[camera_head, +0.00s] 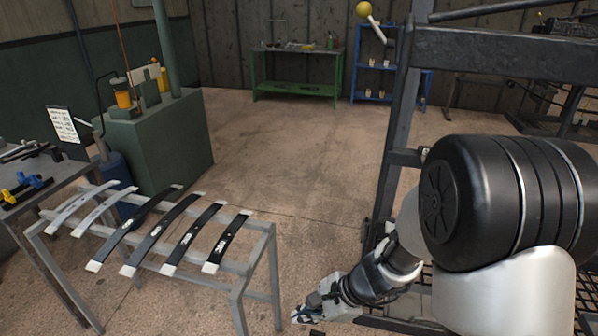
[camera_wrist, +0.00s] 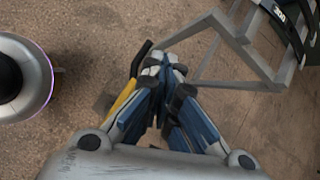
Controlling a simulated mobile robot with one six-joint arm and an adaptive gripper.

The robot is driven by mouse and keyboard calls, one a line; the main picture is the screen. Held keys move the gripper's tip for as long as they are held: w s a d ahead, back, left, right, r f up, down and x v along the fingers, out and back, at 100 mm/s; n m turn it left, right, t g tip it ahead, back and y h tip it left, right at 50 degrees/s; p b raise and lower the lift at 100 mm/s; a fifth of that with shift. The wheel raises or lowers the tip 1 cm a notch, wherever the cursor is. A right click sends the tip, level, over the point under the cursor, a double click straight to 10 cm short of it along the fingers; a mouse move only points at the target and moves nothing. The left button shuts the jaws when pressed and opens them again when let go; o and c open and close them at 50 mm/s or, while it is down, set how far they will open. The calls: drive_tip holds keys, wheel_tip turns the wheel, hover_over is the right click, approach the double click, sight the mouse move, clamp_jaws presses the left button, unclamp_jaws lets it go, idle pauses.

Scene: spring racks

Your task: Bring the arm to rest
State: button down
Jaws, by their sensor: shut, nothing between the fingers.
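My gripper (camera_head: 301,316) shows low in the head view, just right of the grey spring rack (camera_head: 268,228), and is apart from it. In the wrist view my gripper (camera_wrist: 163,66) has its two blue-sided fingers brought together at the tips, with nothing between them. My arm (camera_head: 385,275) reaches down and to the left from the large black joint at the right. The rack also shows at the upper right of the wrist view (camera_wrist: 232,36).
Several curved springs, such as a black one (camera_head: 226,240), lie across the rack. A metal frame post (camera_head: 393,150) stands close behind my arm. A green machine (camera_head: 170,140) and a green workbench (camera_head: 296,72) stand farther back. The middle floor (camera_head: 290,160) is clear.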

drive_tip(key=s+d+r+n+t+h, duration=0.1)
drive_tip(key=s+d+r+n+h, duration=0.1)
drive_tip(key=s+r+n, duration=0.5)
drive_tip(key=s+d+r+n+h, duration=0.25)
drive_tip(key=s+r+n, duration=0.3)
drive_tip(key=r, duration=0.45)
drive_tip(key=s+d+r+n+t+h, duration=0.1)
drive_tip(key=s+d+r+n+h, duration=0.1)
drive_tip(key=s+d, duration=0.4)
drive_tip(key=shift+d+r+n+t, duration=0.4)
drive_tip(key=shift+d+r+n, duration=0.25)
drive_tip(key=shift+r+n, duration=0.2)
drive_tip(key=shift+s+h, duration=0.1)
drive_tip(key=shift+h, duration=0.15)
